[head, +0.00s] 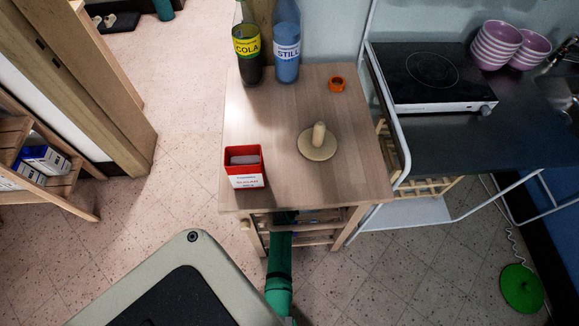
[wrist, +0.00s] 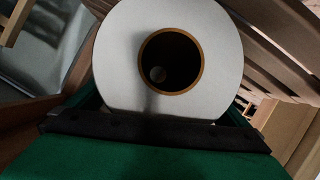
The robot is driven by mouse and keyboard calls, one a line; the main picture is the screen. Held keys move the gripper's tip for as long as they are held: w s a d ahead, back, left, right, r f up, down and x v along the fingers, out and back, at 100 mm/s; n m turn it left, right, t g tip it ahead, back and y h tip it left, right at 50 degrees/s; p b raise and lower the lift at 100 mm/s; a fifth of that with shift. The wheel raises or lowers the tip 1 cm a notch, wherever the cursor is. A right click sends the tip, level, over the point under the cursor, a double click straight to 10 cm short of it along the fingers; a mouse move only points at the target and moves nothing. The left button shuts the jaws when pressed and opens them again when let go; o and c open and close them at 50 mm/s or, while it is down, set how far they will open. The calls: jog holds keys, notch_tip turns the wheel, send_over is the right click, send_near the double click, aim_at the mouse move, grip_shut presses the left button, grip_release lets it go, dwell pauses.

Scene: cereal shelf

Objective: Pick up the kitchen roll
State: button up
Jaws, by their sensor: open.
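The kitchen roll (wrist: 125,40) is white with a brown-rimmed dark core. It fills the upper middle of the wrist view, with its round end facing the camera. My gripper (wrist: 163,110) is open, with green parts on either side of the roll's lower edge. The dark bar of my gripper crosses below the roll. I cannot tell whether the fingers touch it. In the head view my green arm reaches under the front of the wooden table (head: 290,110); the tabletop hides my gripper and the roll there.
Wooden slats (wrist: 275,35) lie close to the roll on the right. A counter with a hob (head: 430,75) stands to the right.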

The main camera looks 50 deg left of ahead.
jog(key=c, duration=1.2)
jog(key=shift+r, duration=0.15)
